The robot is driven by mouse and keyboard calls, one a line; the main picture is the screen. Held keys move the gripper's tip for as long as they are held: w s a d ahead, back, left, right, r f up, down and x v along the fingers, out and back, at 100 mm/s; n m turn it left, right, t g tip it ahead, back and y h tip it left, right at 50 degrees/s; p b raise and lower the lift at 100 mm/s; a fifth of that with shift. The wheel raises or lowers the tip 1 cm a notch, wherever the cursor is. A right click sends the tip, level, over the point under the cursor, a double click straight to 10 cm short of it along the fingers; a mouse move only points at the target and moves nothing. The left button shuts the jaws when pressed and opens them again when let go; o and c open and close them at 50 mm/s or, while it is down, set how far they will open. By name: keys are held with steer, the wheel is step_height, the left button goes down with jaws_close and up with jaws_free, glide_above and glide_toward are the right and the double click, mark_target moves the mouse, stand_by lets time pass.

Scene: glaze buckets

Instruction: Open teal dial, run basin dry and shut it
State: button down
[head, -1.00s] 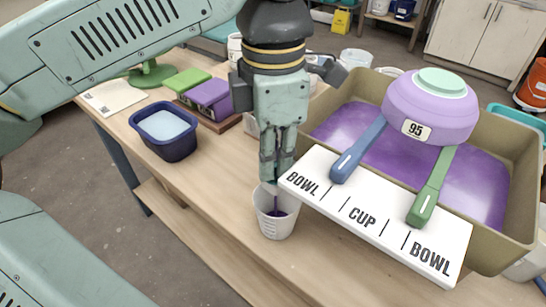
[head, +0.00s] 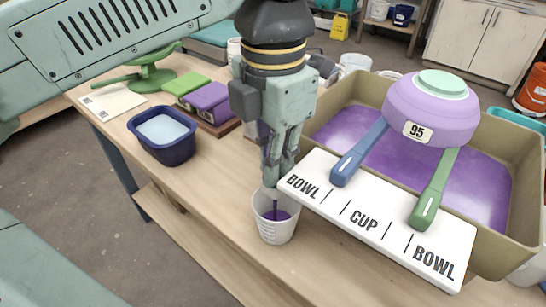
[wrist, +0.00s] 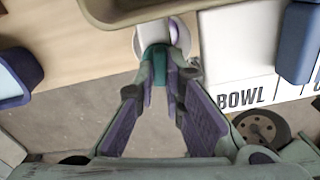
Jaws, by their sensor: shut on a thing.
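The tan basin (head: 522,160) at the right of the head view holds purple glaze (head: 345,125). My gripper (head: 272,180) is at its near left side, pointing down. In the wrist view my gripper (wrist: 160,78) is shut on the teal dial (wrist: 160,55); the fingers hide most of the dial in the head view. A thin purple stream falls below the fingers into a white cup (head: 274,228). Purple glaze lies inside this cup, below its rim. The cup also shows in the wrist view (wrist: 182,38), partly hidden behind the dial.
A white board (head: 385,235) marked BOWL, CUP, BOWL lies across the basin's near edge, beside my gripper. A blue tool (head: 350,160), a green tool (head: 432,195) and an upturned purple bowl (head: 430,105) sit above the basin. A navy tub (head: 165,145) stands left.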

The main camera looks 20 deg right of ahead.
steer(key=c, duration=1.7)
jaws_free()
